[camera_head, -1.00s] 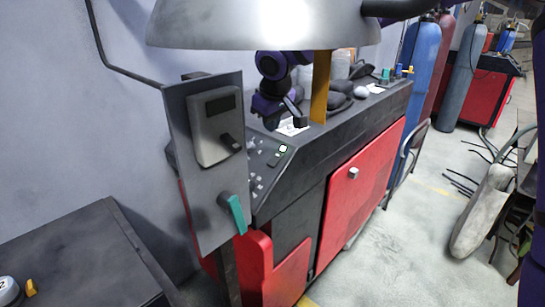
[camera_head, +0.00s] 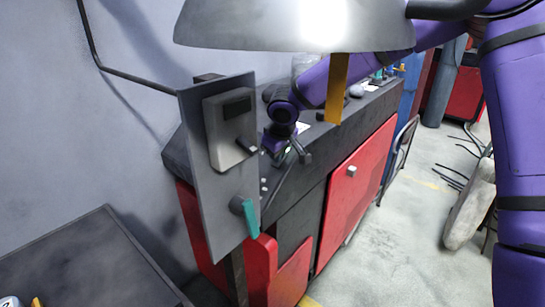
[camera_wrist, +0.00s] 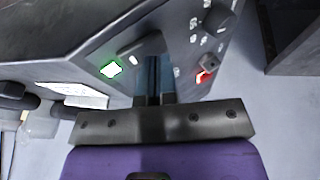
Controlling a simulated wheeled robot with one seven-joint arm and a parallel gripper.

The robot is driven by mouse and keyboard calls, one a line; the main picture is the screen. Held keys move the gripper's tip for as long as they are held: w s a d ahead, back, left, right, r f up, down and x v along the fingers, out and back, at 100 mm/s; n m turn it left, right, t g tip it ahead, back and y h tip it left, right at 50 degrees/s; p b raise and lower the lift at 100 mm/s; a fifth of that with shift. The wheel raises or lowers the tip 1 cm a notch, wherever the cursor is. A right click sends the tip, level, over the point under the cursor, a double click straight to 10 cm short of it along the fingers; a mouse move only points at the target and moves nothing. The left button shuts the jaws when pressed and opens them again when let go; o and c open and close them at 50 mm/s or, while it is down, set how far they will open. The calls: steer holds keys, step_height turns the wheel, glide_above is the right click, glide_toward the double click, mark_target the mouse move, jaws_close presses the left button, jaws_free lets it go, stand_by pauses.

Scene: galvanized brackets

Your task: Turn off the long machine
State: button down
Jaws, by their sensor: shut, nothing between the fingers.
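The long machine (camera_head: 312,232) is black and red, with a sloped control panel at its near end. In the wrist view the panel (camera_wrist: 185,50) shows a lit green square (camera_wrist: 111,70), a dark elongated knob (camera_wrist: 145,47) with a white mark, a small red-lit switch (camera_wrist: 205,75) and a round dark knob (camera_wrist: 219,19). My gripper (camera_wrist: 154,62) is shut and empty, its fingertips at the elongated knob's edge; I cannot tell whether they touch. In the head view my gripper (camera_head: 287,152) is over the panel and hides most of it.
An upright grey plate (camera_head: 209,215) stands before the panel, with a switch box (camera_head: 222,125) and teal handle (camera_head: 250,218). A grey lamp-like hood (camera_head: 290,25) hangs above. A dark table (camera_head: 75,255) is at left.

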steer(key=shift+w+d+f, duration=0.15)
steer(key=shift+w+f, duration=0.1)
steer(key=shift+f, duration=0.5)
steer(key=shift+f+t, duration=0.25)
steer(key=shift+t, duration=0.05)
steer(key=shift+r, duration=0.8)
